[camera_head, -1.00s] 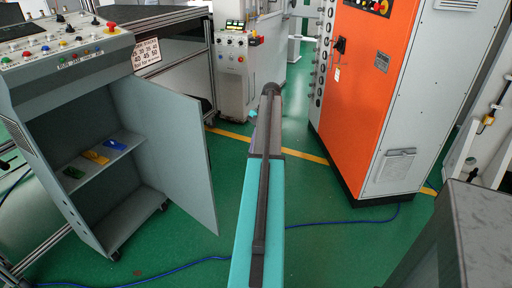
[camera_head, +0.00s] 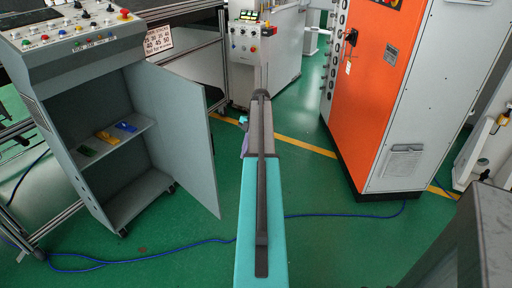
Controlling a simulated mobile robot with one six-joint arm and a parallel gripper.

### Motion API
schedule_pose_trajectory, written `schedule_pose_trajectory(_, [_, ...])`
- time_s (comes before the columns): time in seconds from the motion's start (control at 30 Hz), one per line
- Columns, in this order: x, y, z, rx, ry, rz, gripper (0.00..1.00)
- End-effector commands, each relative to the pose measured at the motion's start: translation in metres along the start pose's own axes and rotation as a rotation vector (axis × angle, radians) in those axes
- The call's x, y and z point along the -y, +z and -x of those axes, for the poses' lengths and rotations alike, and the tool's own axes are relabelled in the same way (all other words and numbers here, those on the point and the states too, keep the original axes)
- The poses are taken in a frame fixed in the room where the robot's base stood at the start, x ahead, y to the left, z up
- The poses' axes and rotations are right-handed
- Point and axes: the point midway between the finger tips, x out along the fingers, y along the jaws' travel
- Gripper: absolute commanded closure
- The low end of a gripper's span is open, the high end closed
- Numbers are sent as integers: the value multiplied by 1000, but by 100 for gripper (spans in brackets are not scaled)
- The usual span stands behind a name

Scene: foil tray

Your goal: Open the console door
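The grey console (camera_head: 50,125) stands at the left, with a sloped panel of buttons and knobs on top. Its grey door (camera_head: 175,130) stands wide open, swung out to the right of the cabinet. The inside shows a shelf (camera_head: 135,139) holding a green, a yellow and a blue item. My teal and dark grey arm reaches forward from the bottom centre, to the right of the door and apart from it in the picture. My gripper cannot be made out; the far end of the arm is hidden behind its own link.
An orange and grey cabinet (camera_head: 372,95) stands at the right. A smaller white machine (camera_head: 247,65) is at the back centre. A blue cable (camera_head: 150,257) crosses the green floor in front of the console. Open floor (camera_head: 205,255) lies between the door and my arm.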

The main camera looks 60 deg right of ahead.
Motion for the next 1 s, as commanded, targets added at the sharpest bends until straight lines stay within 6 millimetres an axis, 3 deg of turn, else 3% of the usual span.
schedule_pose_trajectory(0.27, [-23, -43, -59, -19, -70, 52, 100])
schedule_pose_trajectory(0.57, [-41, -122, -172, -36, -202, 115, 100])
schedule_pose_trajectory(0.77, [-32, -176, -251, -26, -299, 133, 100])
schedule_pose_trajectory(1.0, [0, -236, -342, 14, -409, 119, 100])
